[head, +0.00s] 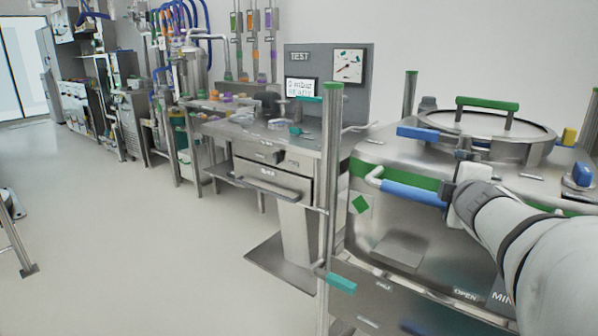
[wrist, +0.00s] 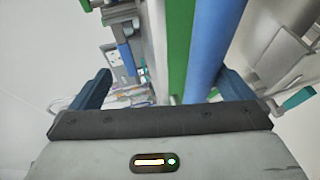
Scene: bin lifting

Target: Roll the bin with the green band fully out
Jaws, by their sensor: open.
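The bin with the green band (head: 362,186) is a metal vessel at the right of the head view. It has a round lid with a green handle (head: 487,103) and a blue-gripped front bar (head: 412,193). My gripper (head: 452,191) is at the right end of that blue grip. In the wrist view the jaws (wrist: 166,74) are open. The blue grip (wrist: 213,40) runs close by the right finger, with the green band (wrist: 180,40) beside it. Whether the grip lies fully between the fingers I cannot tell. My arm hides the bin's right front.
A post with a teal lever (head: 341,283) stands at the bin's left front corner. A test bench (head: 270,150) with a gauge panel is left of the bin. Open floor (head: 130,240) lies at the left. A blue lever (head: 418,132) is by the lid.

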